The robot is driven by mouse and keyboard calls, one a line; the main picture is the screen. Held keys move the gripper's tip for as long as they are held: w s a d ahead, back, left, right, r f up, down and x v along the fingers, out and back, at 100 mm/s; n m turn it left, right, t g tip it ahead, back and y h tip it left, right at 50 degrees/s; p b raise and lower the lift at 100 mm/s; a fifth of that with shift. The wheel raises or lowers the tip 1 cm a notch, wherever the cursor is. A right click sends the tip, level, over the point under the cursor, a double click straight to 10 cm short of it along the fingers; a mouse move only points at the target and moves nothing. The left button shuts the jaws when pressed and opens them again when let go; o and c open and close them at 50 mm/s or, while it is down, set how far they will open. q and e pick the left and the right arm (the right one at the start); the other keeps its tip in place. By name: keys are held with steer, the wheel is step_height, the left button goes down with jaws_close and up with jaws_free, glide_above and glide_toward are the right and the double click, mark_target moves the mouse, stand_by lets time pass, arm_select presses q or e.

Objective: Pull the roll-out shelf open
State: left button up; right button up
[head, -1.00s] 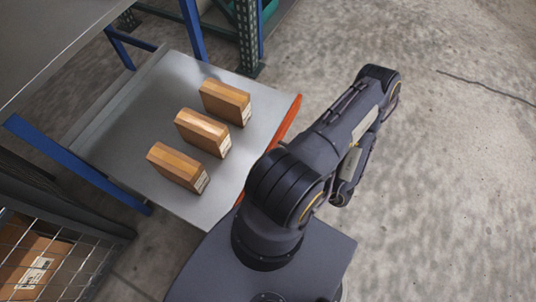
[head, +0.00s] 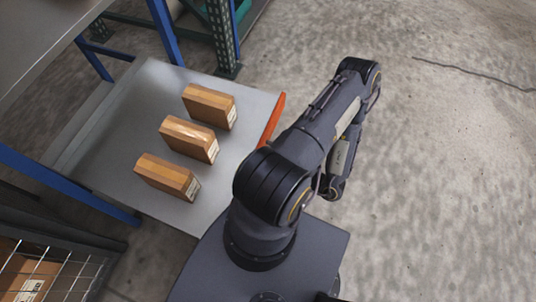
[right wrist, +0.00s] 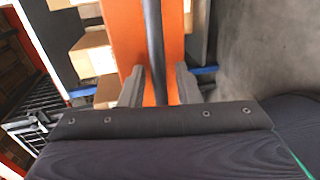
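The roll-out shelf (head: 110,140) is a grey metal tray standing out from the rack, with three brown boxes (head: 190,138) on it. Its orange front (head: 272,118) shows at the right edge of the tray, partly behind my right arm. In the right wrist view the orange front (right wrist: 127,35) fills the middle, with a dark bar handle (right wrist: 154,45) running along it. My right gripper (right wrist: 160,78) has its fingers apart, one on each side of the bar, with orange showing in the gaps. The head view hides this gripper. My left gripper is not in view.
Blue rack beams (head: 70,187) and a green perforated post (head: 222,35) flank the shelf. A wire-mesh cage (head: 45,275) with a carton stands at bottom left. A grey upper surface (head: 40,35) covers the top left. Bare concrete floor (head: 440,170) lies open to the right.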

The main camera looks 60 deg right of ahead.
steer(key=p+v, duration=0.1)
steer(key=v, duration=0.6)
steer(key=shift+s, duration=0.45)
